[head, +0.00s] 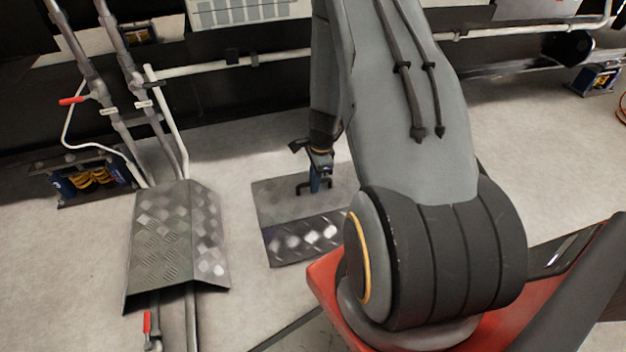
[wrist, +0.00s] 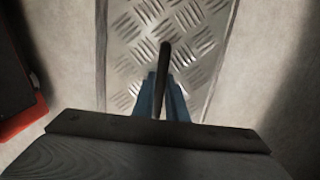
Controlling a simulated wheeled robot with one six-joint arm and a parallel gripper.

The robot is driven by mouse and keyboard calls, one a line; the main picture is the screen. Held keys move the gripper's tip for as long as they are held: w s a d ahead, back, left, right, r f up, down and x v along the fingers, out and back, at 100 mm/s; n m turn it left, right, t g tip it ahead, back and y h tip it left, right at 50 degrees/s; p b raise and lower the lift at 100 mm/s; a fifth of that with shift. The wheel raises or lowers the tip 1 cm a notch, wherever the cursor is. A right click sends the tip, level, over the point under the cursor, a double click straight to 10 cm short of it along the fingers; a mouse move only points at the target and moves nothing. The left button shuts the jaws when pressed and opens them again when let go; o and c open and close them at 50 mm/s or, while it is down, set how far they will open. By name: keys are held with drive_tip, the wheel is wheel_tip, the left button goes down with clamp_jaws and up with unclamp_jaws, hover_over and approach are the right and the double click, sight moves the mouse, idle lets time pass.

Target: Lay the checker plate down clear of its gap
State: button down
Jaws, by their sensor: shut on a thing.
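The checker plate (head: 283,205) is a grey metal tread plate in the middle of the head view, duller at the back and shiny at the front. Its raised pattern fills the middle of the wrist view (wrist: 200,30). My gripper (head: 317,182) is over the plate's back part. In the wrist view, its blue fingers (wrist: 163,92) are closed around a dark bar handle (wrist: 165,58) above the plate. The plate is at or close to the floor; I cannot tell whether it touches. My arm hides its right side. The gap cannot be made out.
A folded tread-plate cover (head: 162,232) bridges pipes to the left. Pipes with a red-handled valve (head: 72,101) rise behind it. A blue-and-yellow spring mount (head: 92,179) stands at the genset's base. Pale floor (head: 232,160) lies open between cover and plate.

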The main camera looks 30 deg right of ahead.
drive_tip(key=shift+f, duration=0.9)
drive_tip(key=c, duration=1.8)
unclamp_jaws()
drive_tip(key=shift+o, duration=0.2)
drive_tip(key=r+p, duration=0.1)
drive_tip(key=r, duration=0.3)
drive_tip(key=d+r+p, duration=0.1)
drive_tip(key=r+p, duration=0.1)
drive_tip(key=r, duration=0.2)
drive_tip(key=r+p, duration=0.2)
drive_tip(key=r, duration=0.2)
drive_tip(key=shift+s+d+r, duration=0.1)
drive_tip(key=shift+s+d, duration=0.05)
drive_tip(key=shift+d, duration=0.05)
